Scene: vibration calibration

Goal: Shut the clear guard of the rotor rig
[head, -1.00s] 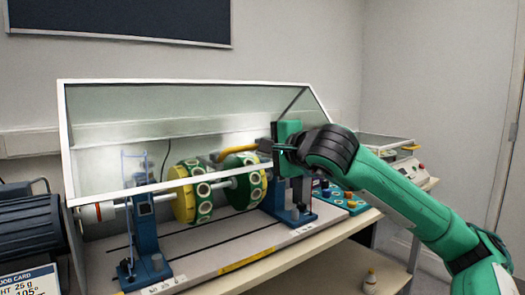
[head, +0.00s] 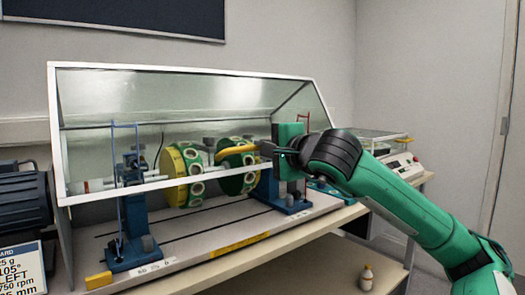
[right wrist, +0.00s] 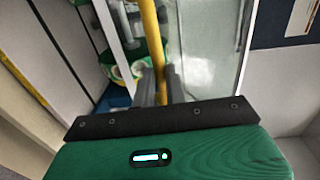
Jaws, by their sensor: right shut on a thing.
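The clear guard (head: 130,95) of the rotor rig has a white frame and is partly raised. Its white front edge crosses in front of the rotor, above the base. A yellow handle (head: 236,153) sits on that edge. My right gripper (head: 264,150) is shut on the handle's right part. In the right wrist view the yellow handle (right wrist: 151,35) runs between the fingertips (right wrist: 160,75). The rotor has two yellow-and-green discs (head: 185,172) on a shaft between blue stands (head: 137,205). My left gripper is out of view.
The rig's grey base plate (head: 205,222) rests on a pale bench (head: 270,255). A dark motor (head: 22,200) and a job card (head: 22,268) stand at the left. A control box (head: 403,165) stands at the right. A small bottle (head: 366,278) is on the lower shelf.

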